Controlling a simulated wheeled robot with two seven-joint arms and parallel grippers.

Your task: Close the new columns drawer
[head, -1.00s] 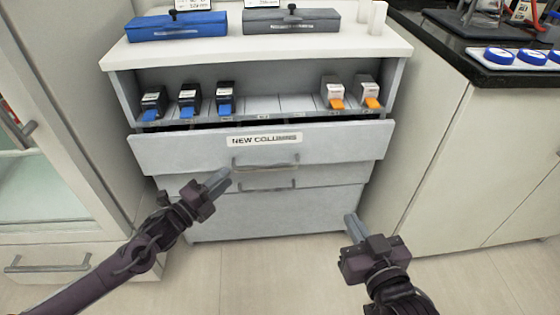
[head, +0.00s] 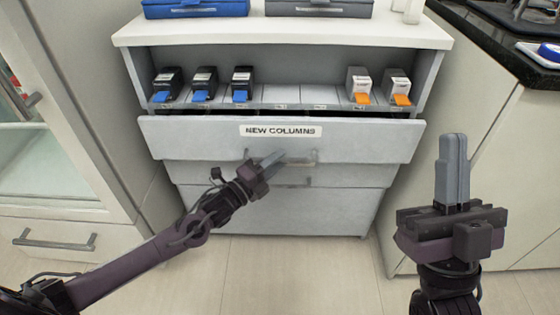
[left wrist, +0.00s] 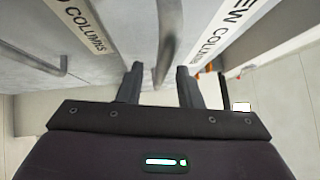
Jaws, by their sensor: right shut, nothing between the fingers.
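The new columns drawer (head: 200,138) is the labelled upper drawer of the white cabinet in the head view. Its front stands out from the cabinet, with a dark gap along its top edge, so it is partly open. Its bar handle (head: 303,157) is partly hidden by my left gripper (head: 270,160). In the left wrist view my left gripper (left wrist: 160,88) is open, and a curved metal handle (left wrist: 166,42) shows between its fingers, with room on both sides. I cannot tell whether it touches. My right gripper (head: 453,145) is shut and empty, right of the drawer, pointing up in the picture.
A lower drawer (head: 225,174) sits beneath. On the shelf above stand several black-and-blue column boxes (head: 203,84) and two white-and-orange ones (head: 397,87). A blue case (head: 195,8) and a grey case (head: 318,8) lie on top. A dark-topped counter (head: 490,60) stands at right.

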